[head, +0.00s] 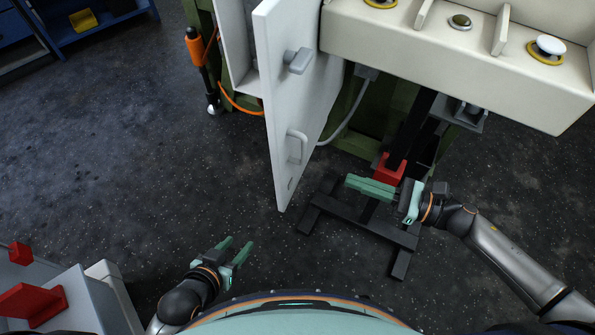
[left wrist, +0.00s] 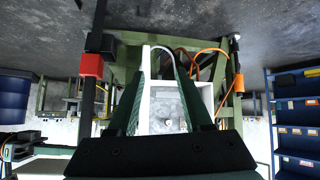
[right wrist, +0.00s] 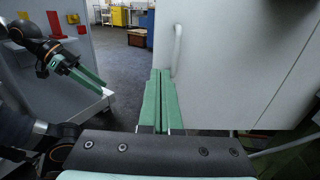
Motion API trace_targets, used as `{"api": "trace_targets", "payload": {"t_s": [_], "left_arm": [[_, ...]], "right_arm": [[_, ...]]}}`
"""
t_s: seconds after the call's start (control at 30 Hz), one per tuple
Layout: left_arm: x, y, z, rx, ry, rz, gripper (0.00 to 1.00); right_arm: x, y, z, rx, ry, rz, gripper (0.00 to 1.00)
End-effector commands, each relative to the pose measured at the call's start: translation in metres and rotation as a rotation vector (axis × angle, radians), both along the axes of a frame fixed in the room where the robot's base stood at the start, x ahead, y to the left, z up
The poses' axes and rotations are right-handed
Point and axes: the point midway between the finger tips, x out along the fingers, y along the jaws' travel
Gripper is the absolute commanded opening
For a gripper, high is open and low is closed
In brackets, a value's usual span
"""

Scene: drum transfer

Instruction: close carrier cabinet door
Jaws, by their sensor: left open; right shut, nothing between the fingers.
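The white carrier cabinet door (head: 292,100) stands open, swung out toward me, with a grey latch (head: 297,60) and a bar handle (head: 297,147) on its face. Part of the cabinet's open interior (head: 244,78) shows left of the door, and the left wrist view also shows it (left wrist: 168,108). My right gripper (head: 350,184) is shut and empty, to the right of the door, fingers pointing left toward it. In the right wrist view the door panel (right wrist: 225,65) and handle (right wrist: 177,48) are just past its fingertips; contact is unclear. My left gripper (head: 238,245) is open and empty, below and left of the door.
A pale machine panel with buttons (head: 460,40) overhangs at upper right. A grey unit with red parts (head: 75,300) is at lower left. The dark floor (head: 130,150) at left is clear.

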Motion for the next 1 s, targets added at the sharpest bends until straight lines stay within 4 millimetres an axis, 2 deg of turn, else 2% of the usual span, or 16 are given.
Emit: {"api": "trace_targets", "payload": {"t_s": [0.17,0.7,0.83,1.0], "left_arm": [[0.002,0.0,0.004,0.001,-0.006,-0.002,0.5],[0.008,0.001,0.016,0.0,-0.026,0.003,0.5],[0.005,0.004,0.013,0.004,-0.018,0.006,0.5],[-0.002,0.005,0.007,0.007,0.001,0.008,0.5]], "right_arm": [[0.005,0.012,0.001,-0.011,-0.026,0.012,0.0],[0.046,0.109,0.002,-0.009,-0.02,0.01,0.0],[0.052,0.121,0.001,-0.009,-0.019,0.009,0.0],[0.055,0.128,0.0,-0.009,-0.019,0.008,0.0]]}}
